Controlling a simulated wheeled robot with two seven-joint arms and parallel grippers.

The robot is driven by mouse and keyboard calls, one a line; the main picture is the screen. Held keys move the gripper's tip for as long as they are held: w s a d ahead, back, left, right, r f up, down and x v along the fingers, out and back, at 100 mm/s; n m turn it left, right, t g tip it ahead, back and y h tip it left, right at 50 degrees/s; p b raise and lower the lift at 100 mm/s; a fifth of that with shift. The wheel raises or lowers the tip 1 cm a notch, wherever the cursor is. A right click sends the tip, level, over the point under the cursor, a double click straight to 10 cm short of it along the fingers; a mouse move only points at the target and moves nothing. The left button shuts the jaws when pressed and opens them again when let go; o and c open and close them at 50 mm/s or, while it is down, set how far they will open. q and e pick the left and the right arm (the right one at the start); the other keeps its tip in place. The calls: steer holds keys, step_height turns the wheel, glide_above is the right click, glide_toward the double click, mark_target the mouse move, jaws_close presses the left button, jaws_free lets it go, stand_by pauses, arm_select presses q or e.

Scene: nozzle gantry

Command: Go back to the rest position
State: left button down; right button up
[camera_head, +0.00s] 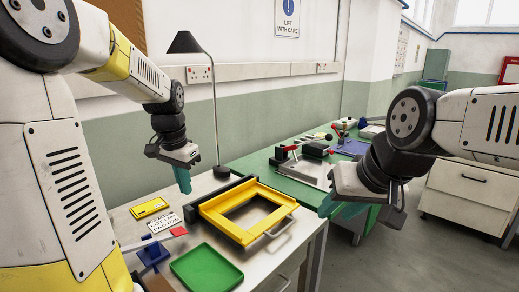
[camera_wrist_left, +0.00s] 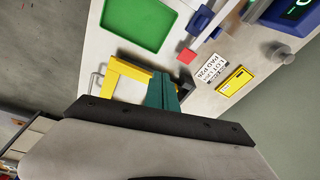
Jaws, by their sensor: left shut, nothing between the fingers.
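My left gripper (camera_head: 184,182) hangs at the left in the head view, above the bench and near its back edge. Its teal fingers are together with nothing between them, and they also show in the left wrist view (camera_wrist_left: 161,92). My right gripper (camera_head: 335,208) is at the right, in front of the green table, with its teal fingers partly seen; whether they are apart I cannot tell. The yellow frame (camera_head: 212,218) lies on the bench below and between the two grippers, apart from both. It is partly hidden behind my left gripper in the wrist view (camera_wrist_left: 116,76).
A green tray (camera_head: 206,270), a blue holder (camera_head: 153,254), a red pad (camera_head: 179,231), a white label card (camera_head: 164,222) and a yellow plate (camera_head: 149,207) lie on the bench. A lamp (camera_head: 213,100) stands behind. A green table (camera_head: 258,168) carries fixtures; white drawers (camera_head: 465,190) stand right.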

arm_select(q)
steer(key=s+d+r+n+t+h, duration=0.1)
steer(key=s+d+r+n+t, duration=0.1)
steer(key=s, duration=0.6)
steer(key=s+d+r+n+t, duration=0.2)
steer(key=s+d, duration=0.3)
steer(key=s, duration=0.4)
steer(key=shift+s+r+n+h, duration=0.25)
steer(key=shift+r+n+h, duration=0.15)
steer(key=shift+r, duration=0.1)
